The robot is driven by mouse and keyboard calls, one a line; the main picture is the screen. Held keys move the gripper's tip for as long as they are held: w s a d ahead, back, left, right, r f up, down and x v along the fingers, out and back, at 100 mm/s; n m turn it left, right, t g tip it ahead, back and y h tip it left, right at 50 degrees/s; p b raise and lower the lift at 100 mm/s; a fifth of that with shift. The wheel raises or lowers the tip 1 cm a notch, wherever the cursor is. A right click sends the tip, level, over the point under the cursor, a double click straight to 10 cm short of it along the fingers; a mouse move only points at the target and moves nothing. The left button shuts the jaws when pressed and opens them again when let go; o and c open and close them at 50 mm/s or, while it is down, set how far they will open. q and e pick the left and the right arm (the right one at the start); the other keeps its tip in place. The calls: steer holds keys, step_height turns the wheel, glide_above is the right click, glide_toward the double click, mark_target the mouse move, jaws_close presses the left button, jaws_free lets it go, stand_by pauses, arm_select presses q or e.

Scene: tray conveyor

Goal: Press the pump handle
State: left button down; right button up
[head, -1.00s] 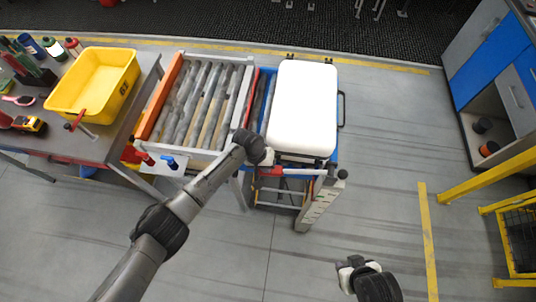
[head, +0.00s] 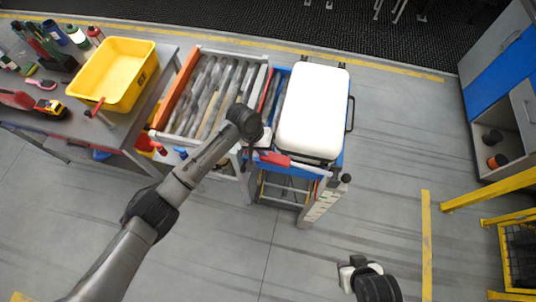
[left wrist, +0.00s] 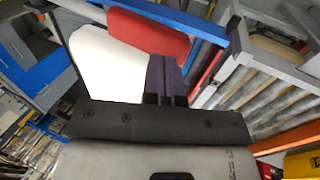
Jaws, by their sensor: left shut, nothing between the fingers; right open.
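The pump handle appears to be the red lever (head: 273,158) at the near left corner of the blue lift cart (head: 339,158). In the left wrist view, a red padded bar (left wrist: 150,36) lies just beyond the fingers. My left gripper (head: 257,150) is at the lever's left end in the head view, its fingers partly hidden by my wrist. In the left wrist view the dark fingers (left wrist: 163,75) are together with nothing between them, close to the red bar; contact cannot be told. My right gripper (head: 347,275) is open and empty, low over bare floor.
A white case (head: 312,108) lies on the cart. A roller conveyor (head: 211,96) stands left of it, then a table (head: 70,112) with a yellow bin (head: 113,75) and tools. A cabinet (head: 510,95) and yellow rails (head: 490,180) stand at right. Floor in front is clear.

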arm_select(q)
steer(key=shift+v, duration=0.95)
steer(key=shift+d, duration=0.1)
stand_by(0.6)
